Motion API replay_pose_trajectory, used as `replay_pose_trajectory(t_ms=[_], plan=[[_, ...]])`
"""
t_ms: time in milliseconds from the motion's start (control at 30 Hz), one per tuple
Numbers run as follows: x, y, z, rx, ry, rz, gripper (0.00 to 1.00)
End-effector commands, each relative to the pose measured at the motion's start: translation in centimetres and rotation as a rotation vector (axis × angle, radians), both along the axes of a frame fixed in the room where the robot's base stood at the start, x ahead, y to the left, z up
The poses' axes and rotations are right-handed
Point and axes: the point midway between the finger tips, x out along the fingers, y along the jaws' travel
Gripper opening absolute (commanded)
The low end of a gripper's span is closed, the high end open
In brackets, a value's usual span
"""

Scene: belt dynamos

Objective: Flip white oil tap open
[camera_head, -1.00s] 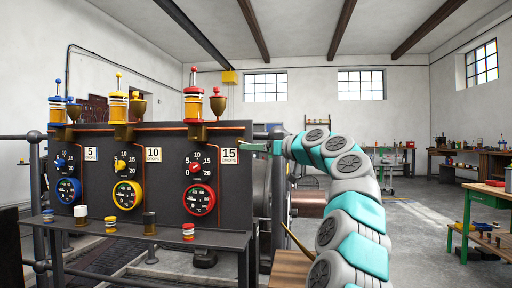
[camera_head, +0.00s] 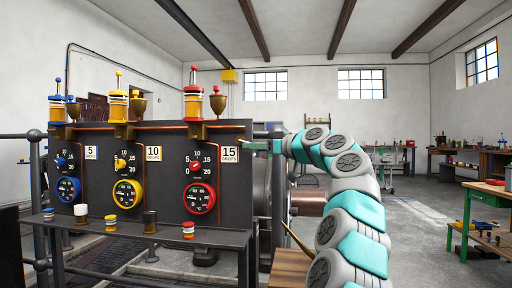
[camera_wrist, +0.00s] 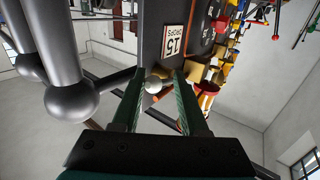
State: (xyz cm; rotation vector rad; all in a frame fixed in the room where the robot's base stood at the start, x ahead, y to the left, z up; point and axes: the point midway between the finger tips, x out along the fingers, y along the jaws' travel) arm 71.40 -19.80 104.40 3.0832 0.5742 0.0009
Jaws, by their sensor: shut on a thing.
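A pale, whitish ball knob (camera_wrist: 153,84) sits between the fingers of my gripper (camera_wrist: 160,76) in the wrist view, close to the dark panel's edge. I take it as the white oil tap's handle. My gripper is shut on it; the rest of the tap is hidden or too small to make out. In the head view my gripper (camera_head: 257,146) reaches from the right to the right edge of the dark panel (camera_head: 228,202), beside the "15 drops" label (camera_head: 230,155). The knob is not clear there.
The panel carries blue (camera_head: 68,190), yellow (camera_head: 127,194) and red (camera_head: 201,198) gauges, with oil cups above. A narrow shelf (camera_head: 170,236) below holds small pots. Grey rails with a ball joint (camera_wrist: 72,103) stand close to my gripper. A green workbench (camera_head: 482,195) stands at right.

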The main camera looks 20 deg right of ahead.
Motion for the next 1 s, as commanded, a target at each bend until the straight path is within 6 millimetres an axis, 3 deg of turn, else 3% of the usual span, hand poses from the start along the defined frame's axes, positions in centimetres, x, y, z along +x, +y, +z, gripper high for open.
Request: replay_pose_trajectory(t_ms=[533,1000], plan=[[-0.1,-0.4,2.3,-0.183,0.120,-0.007,0.00],[-0.2,-0.3,2.0,-0.243,0.157,-0.007,0.00]])
